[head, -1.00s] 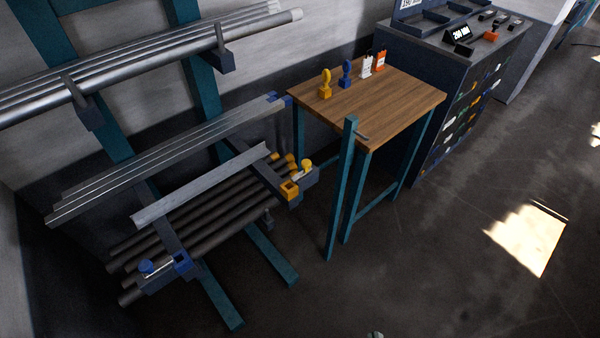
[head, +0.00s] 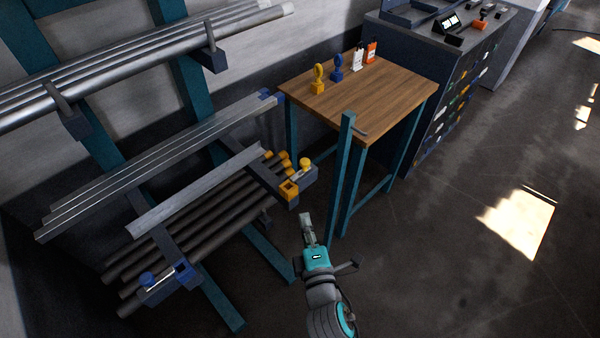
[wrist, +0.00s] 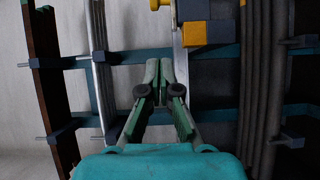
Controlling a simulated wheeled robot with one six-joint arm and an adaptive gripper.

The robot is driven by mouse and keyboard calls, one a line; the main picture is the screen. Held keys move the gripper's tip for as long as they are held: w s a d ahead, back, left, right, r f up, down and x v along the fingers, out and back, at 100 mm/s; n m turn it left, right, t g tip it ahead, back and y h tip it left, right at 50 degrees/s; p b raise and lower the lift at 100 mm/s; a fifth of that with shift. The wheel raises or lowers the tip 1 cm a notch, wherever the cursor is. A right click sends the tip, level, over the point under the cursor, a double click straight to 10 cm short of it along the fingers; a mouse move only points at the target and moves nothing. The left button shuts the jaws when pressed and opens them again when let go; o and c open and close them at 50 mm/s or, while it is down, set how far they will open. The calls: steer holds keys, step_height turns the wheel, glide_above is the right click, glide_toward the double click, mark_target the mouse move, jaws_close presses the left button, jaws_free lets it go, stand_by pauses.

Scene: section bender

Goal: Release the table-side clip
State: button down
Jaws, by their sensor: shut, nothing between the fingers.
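The table-side clip is the yellow clip (head: 289,190) with a yellow knob (head: 304,164), on the rack arm end nearest the wooden table. In the wrist view the yellow clip (wrist: 194,33) is at the top, right of centre. My gripper (head: 306,216) is below and slightly right of the clip in the head view, apart from it. In the wrist view my gripper (wrist: 160,72) is shut and empty, with its tips below the clip in the picture. A silver angle bar (head: 195,190) lies across the rack arms, between the yellow clip and a blue clip (head: 184,271).
Several dark tubes (head: 190,237) lie beside the angle bar on the rack. A teal post (head: 341,180) stands just right of my gripper, by the wooden table (head: 385,90). The table holds yellow (head: 318,82) and blue (head: 337,70) tools. Floor at right is clear.

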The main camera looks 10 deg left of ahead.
steer(key=shift+w+a+r, duration=0.35)
steer(key=shift+w+a, duration=0.05)
steer(key=shift+a, duration=0.2)
glide_toward(302, 175)
steer(key=w+a+r, duration=0.1)
steer(key=a+r, duration=0.1)
steer(key=a, duration=0.1)
steer(key=w+a+r, duration=0.1)
steer(key=shift+w+a, duration=0.25)
steer(key=shift+w, duration=0.05)
steer(key=w, duration=0.3)
steer(key=shift+d, duration=0.4)
steer(key=shift+w+d, duration=0.3)
steer(key=shift+w, duration=0.45)
